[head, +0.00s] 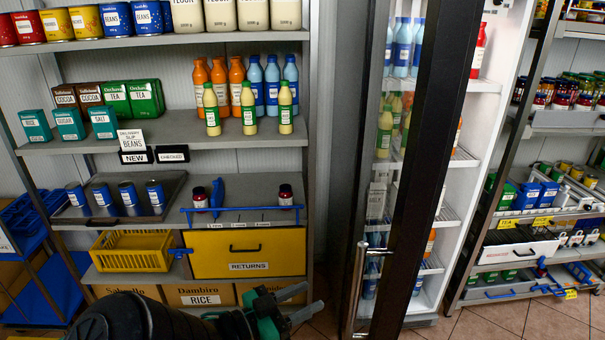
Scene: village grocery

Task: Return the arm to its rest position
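My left arm comes in at the bottom left, and its gripper (304,312) is low in front of the shelf unit, over the floor. Its dark and teal body shows, but the fingers are small and seen at a slant, so I cannot tell whether they are apart. I see no object in it. My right gripper is not in view.
A shelf unit holds bottles, boxes and cans, with a yellow RETURNS drawer (248,254) and a yellow crate (130,251) low down. Cartons (200,296) lie beneath. The fridge door (420,150) stands open at the right. Tiled floor (500,318) is clear at the lower right.

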